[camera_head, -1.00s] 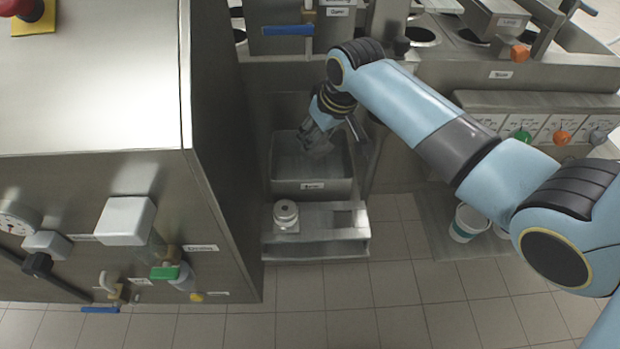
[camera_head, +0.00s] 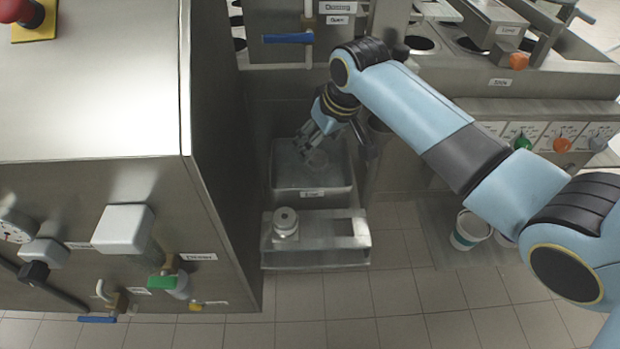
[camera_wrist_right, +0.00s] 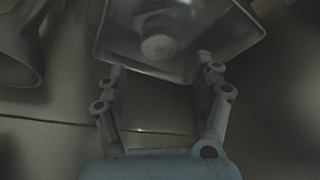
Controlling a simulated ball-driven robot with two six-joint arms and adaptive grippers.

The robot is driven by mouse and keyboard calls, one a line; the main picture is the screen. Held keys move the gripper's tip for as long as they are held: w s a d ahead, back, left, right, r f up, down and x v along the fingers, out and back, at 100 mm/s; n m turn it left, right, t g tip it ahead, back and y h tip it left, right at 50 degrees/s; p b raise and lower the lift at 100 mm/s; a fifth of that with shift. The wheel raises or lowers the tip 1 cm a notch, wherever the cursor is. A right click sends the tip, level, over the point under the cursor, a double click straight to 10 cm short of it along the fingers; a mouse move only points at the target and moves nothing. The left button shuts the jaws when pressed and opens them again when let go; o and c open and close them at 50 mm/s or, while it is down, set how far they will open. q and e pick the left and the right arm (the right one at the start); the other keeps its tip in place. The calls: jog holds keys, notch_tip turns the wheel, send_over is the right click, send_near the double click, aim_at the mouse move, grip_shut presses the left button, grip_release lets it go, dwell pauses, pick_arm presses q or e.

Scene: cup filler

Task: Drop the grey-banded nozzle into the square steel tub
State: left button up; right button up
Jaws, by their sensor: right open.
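The square steel tub (camera_head: 313,197) stands below the middle of the head view with a label on its front. My right gripper (camera_head: 306,149) points down over the tub's opening. In the right wrist view its two fingers (camera_wrist_right: 160,85) are apart with nothing between them. Beyond them a square-rimmed tub shape (camera_wrist_right: 112,62) shows, with a pale round piece (camera_wrist_right: 158,45) inside it. A faint pale shape (camera_head: 317,161) also shows in the tub in the head view. I cannot make out a grey band on it. My left gripper is not in view.
A steel holder (camera_head: 318,256) in front of the tub carries another round nozzle (camera_head: 286,222) at left; its right slot is empty. A steel cabinet (camera_head: 95,90) rises close on the left. White cups (camera_head: 468,230) stand at right. The tiled floor in front is clear.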

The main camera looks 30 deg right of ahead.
jog(key=v, duration=1)
jog(key=shift+s, duration=0.1)
jog(key=s+a+h, duration=0.1)
jog(key=s+a, duration=0.1)
jog(key=s, duration=0.9)
jog(key=s+a, duration=0.2)
jog(key=s, duration=0.8)
notch_tip(320, 180, down, 28)
jog(key=s+d+g+b, duration=0.2)
jog(key=d+b, duration=0.1)
jog(key=s+d+f+g+b, duration=0.1)
jog(key=s+f+b, duration=0.2)
jog(key=s+f, duration=1.6)
jog(key=shift+f, duration=0.8)
